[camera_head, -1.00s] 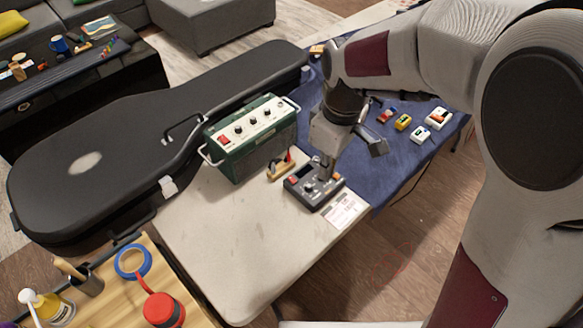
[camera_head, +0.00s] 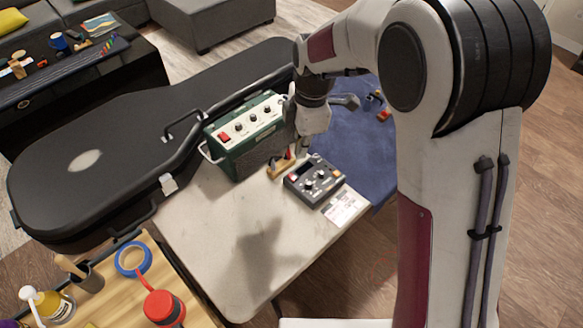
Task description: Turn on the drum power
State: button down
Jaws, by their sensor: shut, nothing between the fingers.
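A small dark box with knobs and a display (camera_head: 314,182), which looks like the drum machine, lies on the pale table. A small reddish button (camera_head: 293,177) shows at its left corner. My gripper (camera_head: 302,153) points down just behind the box, between it and the green amplifier (camera_head: 243,138). It looks shut and empty, and its tips are small here. I cannot tell its exact height above the table, or whether the drum machine is on.
A small wooden block (camera_head: 281,165) lies left of the box, close to my gripper. A printed card (camera_head: 344,206) lies at its right. The pale table's front (camera_head: 235,255) is clear. A blue cloth (camera_head: 350,155) covers the far part.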

jog(key=shift+w+a+r+n+t, duration=0.1)
jog(key=shift+w+r+n, duration=0.2)
jog(key=shift+n, duration=0.65)
jog(key=shift+w+a+r+n+t, duration=0.15)
jog(key=shift+w+n, duration=0.2)
jog(key=shift+n, duration=0.55)
jog(key=shift+w+a+r+n+t, duration=0.15)
jog(key=shift+w+n, duration=0.2)
jog(key=shift+n, duration=0.6)
jog(key=shift+f, duration=0.1)
send_over(290, 174)
jog(key=f, duration=1.1)
jog(key=shift+s+d+f, duration=0.35)
jog(key=shift+w+a+f, duration=0.1)
jog(key=shift+a+f, duration=0.05)
jog(key=shift+f, duration=0.8)
